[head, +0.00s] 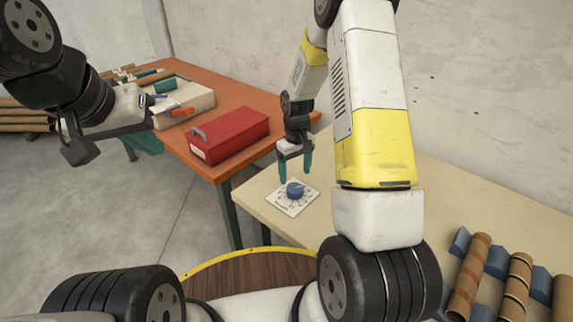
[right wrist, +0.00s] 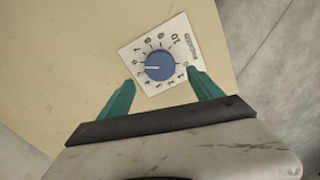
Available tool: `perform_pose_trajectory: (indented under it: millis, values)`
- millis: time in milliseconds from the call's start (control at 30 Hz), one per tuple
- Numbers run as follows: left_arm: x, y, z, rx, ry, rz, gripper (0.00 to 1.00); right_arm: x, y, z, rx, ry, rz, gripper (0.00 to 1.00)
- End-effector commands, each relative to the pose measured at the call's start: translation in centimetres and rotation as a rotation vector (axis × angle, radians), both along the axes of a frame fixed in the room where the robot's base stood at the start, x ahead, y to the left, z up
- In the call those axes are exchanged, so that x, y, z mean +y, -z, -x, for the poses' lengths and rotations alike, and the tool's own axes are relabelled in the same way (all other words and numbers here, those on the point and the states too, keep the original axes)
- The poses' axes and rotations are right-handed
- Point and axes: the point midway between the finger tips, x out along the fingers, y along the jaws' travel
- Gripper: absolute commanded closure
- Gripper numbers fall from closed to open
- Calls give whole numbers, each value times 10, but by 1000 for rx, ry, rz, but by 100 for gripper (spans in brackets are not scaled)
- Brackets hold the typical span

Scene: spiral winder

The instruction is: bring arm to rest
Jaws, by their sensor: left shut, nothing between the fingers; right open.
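A blue dial knob (head: 295,189) sits on a white square scale plate (head: 300,208) on the pale tabletop. The knob also shows in the right wrist view (right wrist: 159,66), its white pointer line toward the picture's left. My right gripper (head: 295,170) is open, its teal fingers pointing down just above the plate. In the right wrist view its fingertips (right wrist: 160,80) lie either side of the knob's near edge, apart from it, with nothing between them.
The pale table (head: 435,180) holds cardboard tubes (head: 468,275) on blue supports at the right. A red toolbox (head: 228,135) and a pale box (head: 195,97) stand on the orange table (head: 245,94). Rolls lie behind. A wood-topped round surface with a yellow rim (head: 245,272) is in front.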

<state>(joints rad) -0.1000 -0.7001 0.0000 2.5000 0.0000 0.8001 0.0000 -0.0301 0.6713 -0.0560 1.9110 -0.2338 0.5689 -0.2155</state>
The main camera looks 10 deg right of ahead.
Motion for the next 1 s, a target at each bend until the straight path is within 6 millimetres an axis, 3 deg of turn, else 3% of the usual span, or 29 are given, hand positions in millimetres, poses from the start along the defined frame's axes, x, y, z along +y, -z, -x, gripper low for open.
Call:
perform_pose_trajectory:
  millis: [133,433,533,667,767,1000]
  values:
    - [0,0,0,0,0,0,100,0,-10,0,0,-1,0,25]
    - [0,0,0,0,0,0,100,0,-11,0,0,-1,0,25]
    - [0,0,0,0,0,0,100,0,-23,1,-14,7,-4,25]
    - [0,0,0,0,0,0,100,1,-67,8,-62,40,-18,25]
    - [0,0,0,0,0,0,100,2,-116,22,-116,81,-41,25]
    - [0,0,0,0,0,0,100,6,-217,80,-247,177,-107,25]
